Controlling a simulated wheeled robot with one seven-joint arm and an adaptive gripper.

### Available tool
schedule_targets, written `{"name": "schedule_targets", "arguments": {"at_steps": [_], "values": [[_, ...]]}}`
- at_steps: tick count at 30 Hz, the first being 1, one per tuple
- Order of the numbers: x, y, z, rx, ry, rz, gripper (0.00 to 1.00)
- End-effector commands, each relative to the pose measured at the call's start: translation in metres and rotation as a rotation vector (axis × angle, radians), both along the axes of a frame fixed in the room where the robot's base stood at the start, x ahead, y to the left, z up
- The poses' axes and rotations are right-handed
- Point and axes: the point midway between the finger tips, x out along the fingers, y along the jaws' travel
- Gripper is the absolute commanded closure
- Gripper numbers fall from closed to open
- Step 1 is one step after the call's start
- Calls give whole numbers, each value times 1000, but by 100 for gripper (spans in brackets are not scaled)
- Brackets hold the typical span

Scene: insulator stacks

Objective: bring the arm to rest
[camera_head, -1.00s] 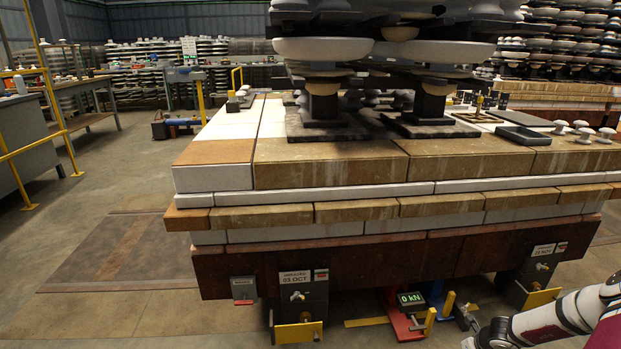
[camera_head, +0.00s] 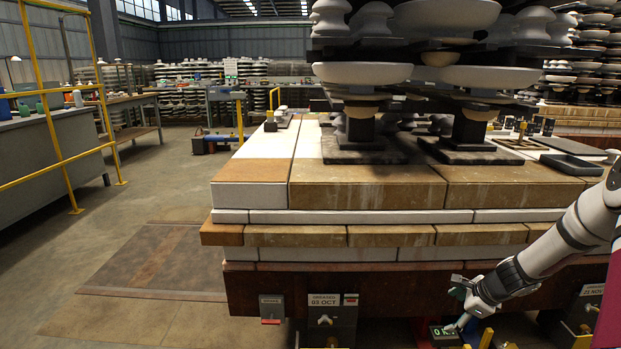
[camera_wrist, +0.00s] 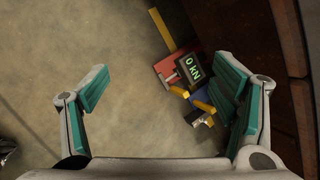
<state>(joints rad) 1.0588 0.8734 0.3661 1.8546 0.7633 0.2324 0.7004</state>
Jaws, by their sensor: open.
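My gripper (camera_head: 456,305) is at the lower right of the head view, at the end of my pale grey arm. It hangs in front of the stack's dark red-brown base beam (camera_head: 385,290). In the wrist view my gripper (camera_wrist: 163,85) has its two teal-padded fingers wide apart with nothing between them. Beyond the fingers, lower down near the floor, is a small display (camera_wrist: 192,69) reading 0 kN. It stands by a red plate (camera_wrist: 166,68), and the right finger partly overlaps the nearby parts. In the head view the gripper partly covers this display (camera_head: 444,335).
The layered block platform (camera_head: 370,185) carries dark-footed insulator stacks (camera_head: 405,75). A dark tray (camera_head: 570,164) lies on it at right. Yellow railings (camera_head: 62,150) and a grey bench (camera_head: 45,160) stand at left. The floor (camera_head: 150,230) between is open.

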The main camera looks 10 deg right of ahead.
Motion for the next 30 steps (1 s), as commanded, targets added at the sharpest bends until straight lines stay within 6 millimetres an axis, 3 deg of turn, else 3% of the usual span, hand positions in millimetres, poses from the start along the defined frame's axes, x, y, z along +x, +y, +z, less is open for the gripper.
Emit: {"name": "schedule_targets", "arguments": {"at_steps": [1,7,14,21,30], "values": [[7,19,25,-34,-3,97,20],[8,100,106,-140,-3,472,20],[-26,190,183,-256,16,873,20],[-93,267,246,-368,49,1252,20],[-207,327,294,-493,100,1677,20]]}}
